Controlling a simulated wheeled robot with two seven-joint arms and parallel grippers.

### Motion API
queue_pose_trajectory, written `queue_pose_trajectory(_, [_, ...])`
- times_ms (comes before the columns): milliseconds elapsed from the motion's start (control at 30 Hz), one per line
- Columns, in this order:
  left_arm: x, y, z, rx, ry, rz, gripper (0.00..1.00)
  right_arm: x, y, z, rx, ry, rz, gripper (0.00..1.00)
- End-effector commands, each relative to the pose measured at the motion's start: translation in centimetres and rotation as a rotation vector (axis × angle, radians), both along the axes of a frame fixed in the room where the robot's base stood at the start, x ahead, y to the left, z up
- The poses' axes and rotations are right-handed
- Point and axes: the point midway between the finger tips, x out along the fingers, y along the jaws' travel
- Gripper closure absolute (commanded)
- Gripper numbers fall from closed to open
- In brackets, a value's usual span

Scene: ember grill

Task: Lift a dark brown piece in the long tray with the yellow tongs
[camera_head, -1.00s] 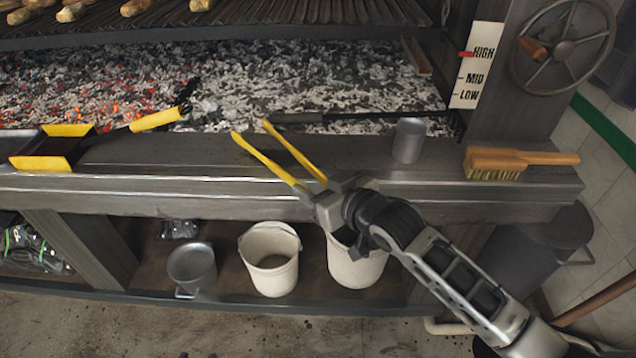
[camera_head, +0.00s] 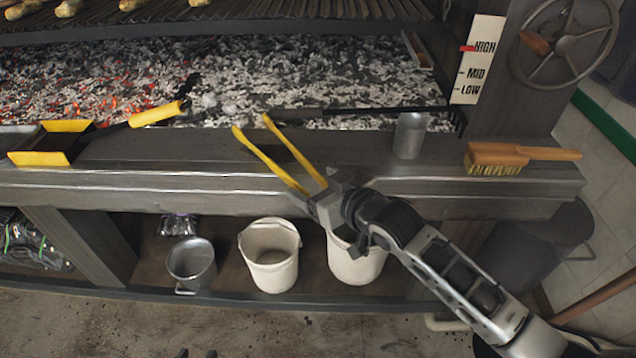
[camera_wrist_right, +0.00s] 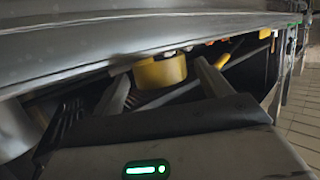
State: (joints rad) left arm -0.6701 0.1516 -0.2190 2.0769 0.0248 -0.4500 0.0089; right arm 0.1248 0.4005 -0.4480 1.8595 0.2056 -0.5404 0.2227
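My right gripper (camera_head: 251,123) comes in from the right, over the grill's front ledge. A dark tray-like thing with yellow sides (camera_head: 40,159) sits at the left edge, partly cut off. I cannot make out a dark brown piece.
Glowing coals (camera_head: 130,85) lie behind the ledge, below the grate with food. A metal cup (camera_head: 410,135) and a wooden brush (camera_head: 522,154) stand on the ledge's right. Buckets (camera_head: 269,256) are on the shelf below. The ledge's middle is mostly clear.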

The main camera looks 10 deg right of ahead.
Motion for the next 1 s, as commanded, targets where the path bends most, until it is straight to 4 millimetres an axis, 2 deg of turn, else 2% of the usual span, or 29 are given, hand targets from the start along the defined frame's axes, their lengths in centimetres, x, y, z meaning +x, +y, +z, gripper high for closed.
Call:
queue_pose_trajectory(267, [0.1, 0.0, 0.1, 0.0, -0.001, 0.001, 0.64, -0.9, -0.4, 0.2, -0.001, 0.002, 0.0, 0.23])
queue_pose_trajectory(367, [0.1, 0.0, 0.2, 0.001, -0.002, 0.0, 0.64, -2.3, -1.0, 0.7, -0.002, 0.001, 0.002, 0.23])
queue_pose_trajectory(800, [0.2, 0.0, 0.0, 0.0, -0.002, 0.002, 0.64, -11.3, -4.9, 3.8, -0.002, 0.003, 0.001, 0.23])
queue_pose_trajectory(1000, [0.2, 0.0, 0.0, -0.002, -0.003, 0.002, 0.64, -13.3, -5.8, 4.7, -0.001, 0.002, 0.0, 0.23])
